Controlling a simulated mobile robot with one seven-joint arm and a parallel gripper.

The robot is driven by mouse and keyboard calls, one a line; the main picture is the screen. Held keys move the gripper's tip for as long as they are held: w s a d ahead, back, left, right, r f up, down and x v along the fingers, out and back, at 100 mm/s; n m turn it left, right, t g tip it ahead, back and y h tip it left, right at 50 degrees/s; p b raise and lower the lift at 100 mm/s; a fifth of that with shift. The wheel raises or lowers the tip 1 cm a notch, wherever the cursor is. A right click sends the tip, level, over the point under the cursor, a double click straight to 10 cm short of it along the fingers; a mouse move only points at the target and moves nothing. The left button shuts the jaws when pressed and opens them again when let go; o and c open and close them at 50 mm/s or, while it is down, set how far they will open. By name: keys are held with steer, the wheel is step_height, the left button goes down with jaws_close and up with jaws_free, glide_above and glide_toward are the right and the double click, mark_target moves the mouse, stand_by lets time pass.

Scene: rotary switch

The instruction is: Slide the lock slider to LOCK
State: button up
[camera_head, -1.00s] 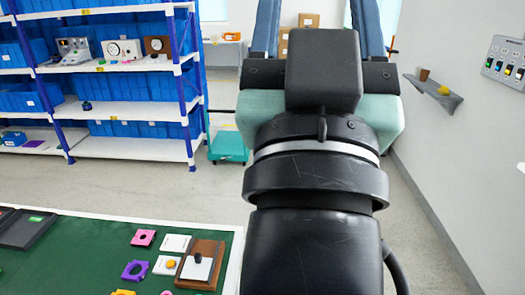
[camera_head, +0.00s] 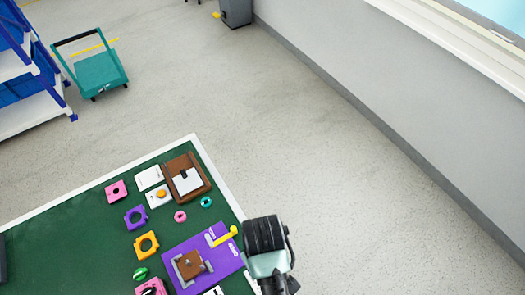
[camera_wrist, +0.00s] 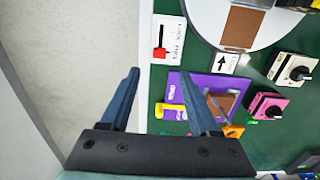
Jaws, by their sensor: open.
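The lock slider plate (camera_wrist: 176,35) is a small white panel near the top middle of the wrist view, with dark lettering along its right side. A red and black slider (camera_wrist: 160,52) sits in its left part, toward the lower end; the small lettering is hard to read. My gripper (camera_wrist: 160,73) is open and empty, its two blue fingers apart. The plate shows just beyond the fingertips, apart from them. In the head view my arm hangs at the table's right edge, and I cannot make out the slider there.
A purple panel (camera_head: 183,246) with a yellow handle (camera_head: 228,235) and a brown block lies nearby on the green table (camera_head: 60,235). A large round white dial (camera_wrist: 197,25) stands right of the plate. Bare floor (camera_head: 330,200) lies beyond the table's right edge.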

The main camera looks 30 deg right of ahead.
step_height(320, 180, down, 10)
steer(key=shift+w+f, duration=0.1)
steer(key=shift+f, duration=0.1)
jaws_close()
stand_by(0.4)
stand_by(1.1)
